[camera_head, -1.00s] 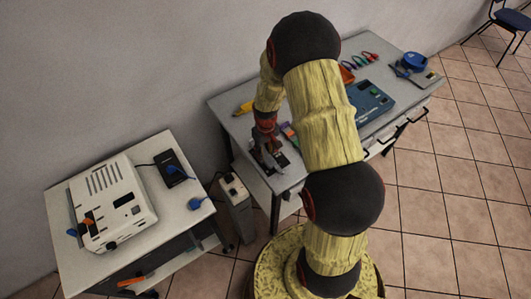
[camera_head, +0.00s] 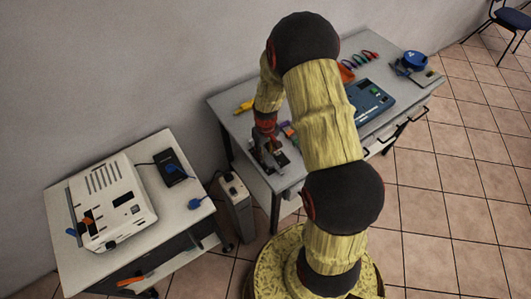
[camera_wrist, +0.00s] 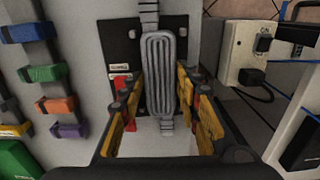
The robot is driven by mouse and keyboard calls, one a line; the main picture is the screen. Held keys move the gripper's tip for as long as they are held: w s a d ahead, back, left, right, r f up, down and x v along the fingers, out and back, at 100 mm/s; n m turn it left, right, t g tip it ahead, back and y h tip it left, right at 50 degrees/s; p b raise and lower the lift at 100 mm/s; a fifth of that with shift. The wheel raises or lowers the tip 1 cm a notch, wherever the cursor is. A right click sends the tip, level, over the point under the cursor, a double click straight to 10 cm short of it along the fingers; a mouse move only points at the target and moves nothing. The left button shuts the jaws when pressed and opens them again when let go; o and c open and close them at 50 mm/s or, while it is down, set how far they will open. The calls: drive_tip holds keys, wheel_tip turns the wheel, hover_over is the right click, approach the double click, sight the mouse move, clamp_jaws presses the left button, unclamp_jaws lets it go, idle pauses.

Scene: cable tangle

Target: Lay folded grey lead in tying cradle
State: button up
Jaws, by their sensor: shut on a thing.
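The folded grey lead (camera_wrist: 161,75) is a flat bundle of several long loops, lying lengthwise between my fingers in the wrist view. My gripper (camera_wrist: 167,103), with yellow and red pads, is shut on it. A black plate (camera_wrist: 118,38), which looks like the tying cradle, is below and behind the bundle. Whether the lead touches the plate cannot be told. In the head view my gripper (camera_head: 267,147) is low over the near left end of the grey table, by the dark plate (camera_head: 284,162). The lead is too small to make out there.
Grey bars with blue, green, orange and purple bands (camera_wrist: 54,105) lie left of the plate in the wrist view. A pale power box (camera_wrist: 246,52) with plugs is to the right, beyond the table edge. A blue device (camera_head: 369,101) stands farther along the table (camera_head: 222,104).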

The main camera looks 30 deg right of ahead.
drive_tip(key=o, duration=1.3)
wheel_tip(320, 180, up, 9)
drive_tip(key=p, duration=0.6)
idle(0.6)
